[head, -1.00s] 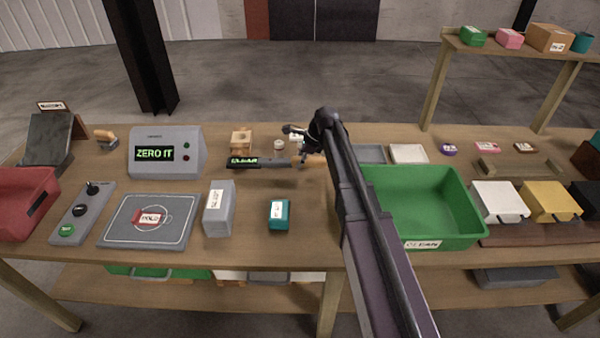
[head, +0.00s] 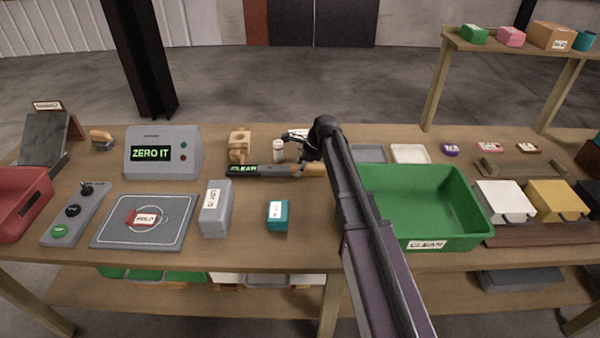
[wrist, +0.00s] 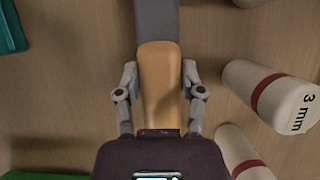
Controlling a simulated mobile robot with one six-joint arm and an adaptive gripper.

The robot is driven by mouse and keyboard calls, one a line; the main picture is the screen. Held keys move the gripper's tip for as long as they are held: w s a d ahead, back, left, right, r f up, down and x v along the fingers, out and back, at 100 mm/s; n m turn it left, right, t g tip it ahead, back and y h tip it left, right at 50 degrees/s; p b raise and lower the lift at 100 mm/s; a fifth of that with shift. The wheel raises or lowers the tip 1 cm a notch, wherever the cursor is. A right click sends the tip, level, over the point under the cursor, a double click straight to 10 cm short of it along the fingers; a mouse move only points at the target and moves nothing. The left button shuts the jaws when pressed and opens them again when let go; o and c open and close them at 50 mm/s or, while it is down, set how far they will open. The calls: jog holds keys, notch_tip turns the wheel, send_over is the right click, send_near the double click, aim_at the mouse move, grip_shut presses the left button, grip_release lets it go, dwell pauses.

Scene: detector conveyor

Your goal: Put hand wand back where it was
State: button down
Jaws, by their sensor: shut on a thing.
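The hand wand (head: 262,170) has a dark body with a green "CLEAR" display and a wooden handle (wrist: 160,80). It lies level, its display end pointing left, over the middle of the bench. My gripper (wrist: 160,95) is shut on the handle, one finger on each side. In the head view my gripper (head: 308,158) is at the wand's right end, partly hidden by my arm. I cannot tell whether the wand touches the bench top.
A teal box (head: 277,215), grey box (head: 215,208) and green bin (head: 482,215) are nearer.

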jog(key=shift+f, duration=0.1)
dwell(0.3)
jog(key=shift+f+b, duration=0.3)
jog(key=shift+f, duration=0.25)
jog(key=shift+c, duration=1)
grip_release()
jog(key=shift+r, duration=0.25)
jog(key=shift+d+r+p, duration=0.1)
jog(key=shift+r+p, duration=0.65)
jog(key=p+v, duration=1)
jog(key=v, duration=0.1)
jog(key=shift+s+d, duration=0.15)
